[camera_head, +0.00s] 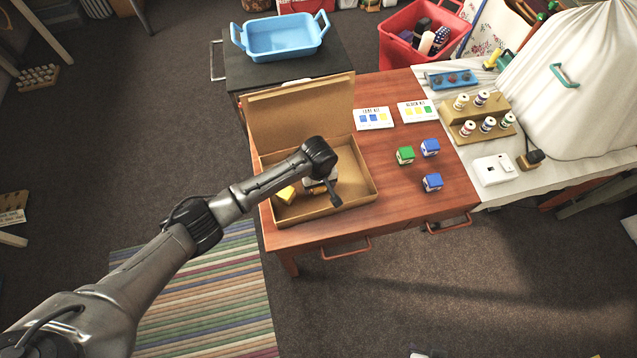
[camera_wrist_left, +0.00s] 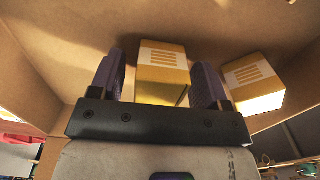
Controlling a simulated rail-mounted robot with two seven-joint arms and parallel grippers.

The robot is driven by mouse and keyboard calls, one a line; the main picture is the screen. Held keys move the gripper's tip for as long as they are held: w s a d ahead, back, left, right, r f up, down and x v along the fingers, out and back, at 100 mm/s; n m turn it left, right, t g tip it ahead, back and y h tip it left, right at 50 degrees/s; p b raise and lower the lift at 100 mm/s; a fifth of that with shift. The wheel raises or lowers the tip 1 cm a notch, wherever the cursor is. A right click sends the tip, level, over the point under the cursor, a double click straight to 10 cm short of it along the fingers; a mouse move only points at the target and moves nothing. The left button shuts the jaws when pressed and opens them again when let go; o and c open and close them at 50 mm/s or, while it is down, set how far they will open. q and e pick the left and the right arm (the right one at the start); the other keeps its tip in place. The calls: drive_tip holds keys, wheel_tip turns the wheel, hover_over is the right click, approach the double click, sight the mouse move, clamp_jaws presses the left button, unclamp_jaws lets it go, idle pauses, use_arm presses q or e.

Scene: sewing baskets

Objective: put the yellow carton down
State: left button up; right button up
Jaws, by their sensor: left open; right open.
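A yellow carton (camera_wrist_left: 162,72) with a pale label stands between the two fingers of my open left gripper (camera_wrist_left: 157,80). A narrow gap shows on its left side; on its right I cannot tell whether the finger touches it. A second yellow carton (camera_wrist_left: 253,84) is just outside the right finger in the wrist view. In the head view one yellow carton (camera_head: 286,194) shows inside the open cardboard box (camera_head: 357,194), left of my left gripper (camera_head: 322,187). The gripper is down inside the box, and my wrist mostly hides the carton between its fingers. My right gripper is not in view.
The box's raised lid (camera_head: 300,115) stands behind my gripper. Right of the box on the wooden table are a green carton (camera_head: 405,156), two blue cartons (camera_head: 432,182) and two kit cards (camera_head: 374,119). Bare tabletop (camera_head: 385,215) lies at the front right.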

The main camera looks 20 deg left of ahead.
use_arm(q)
wheel_tip(320, 180, up, 12)
drive_tip(key=p, duration=0.1)
drive_tip(key=shift+r, duration=0.15)
idle(0.3)
